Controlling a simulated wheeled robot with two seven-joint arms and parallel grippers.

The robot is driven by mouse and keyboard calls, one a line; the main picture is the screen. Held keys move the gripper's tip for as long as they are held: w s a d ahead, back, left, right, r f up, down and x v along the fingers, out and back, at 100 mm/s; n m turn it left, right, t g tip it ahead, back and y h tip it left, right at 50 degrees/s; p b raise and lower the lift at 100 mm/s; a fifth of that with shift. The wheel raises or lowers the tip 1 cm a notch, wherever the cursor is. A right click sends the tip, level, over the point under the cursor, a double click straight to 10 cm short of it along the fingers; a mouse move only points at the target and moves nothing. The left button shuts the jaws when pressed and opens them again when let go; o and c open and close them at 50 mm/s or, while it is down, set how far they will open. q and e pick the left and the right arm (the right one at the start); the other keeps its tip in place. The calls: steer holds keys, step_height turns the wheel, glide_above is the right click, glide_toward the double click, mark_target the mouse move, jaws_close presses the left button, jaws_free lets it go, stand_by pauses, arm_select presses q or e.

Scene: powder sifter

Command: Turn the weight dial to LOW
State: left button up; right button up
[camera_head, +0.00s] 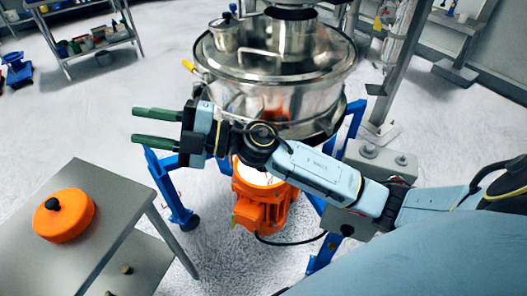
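My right gripper (143,126) reaches in from the right and points left. Its two green fingers are apart with nothing between them. It is in front of the steel sifter (285,95). Below the sifter hangs an orange motor (262,205). A pale round face (262,174) shows at its top, partly behind my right arm. No LOW marking can be read, and I cannot tell whether that face is the weight dial. A round orange piece with a black knob (64,222) lies on the grey table (110,215) at the left. My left gripper is not in view.
Blue legs (172,190) hold the sifter up. A grey box (377,158) with knobs stands right of the motor, behind my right arm. A black cable (290,241) runs from the motor. A shelf with containers (92,42) is at the back left. Floor between table and motor is open.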

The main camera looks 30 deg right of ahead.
steer(key=d+f+n+g+h, duration=0.5)
steer(key=f+n+g+h, duration=0.3)
steer(key=f+g, duration=0.2)
steer(key=w+d+m+h, duration=0.3)
steer(key=d+h, duration=0.7)
steer(key=d, duration=1)
steer(key=shift+g, duration=0.3)
steer(key=f, duration=1.3)
steer(key=shift+s+a+f, duration=0.1)
steer(key=shift+s+f, duration=0.05)
steer(key=shift+s, duration=0.05)
steer(key=shift+c, duration=0.2)
jaws_close()
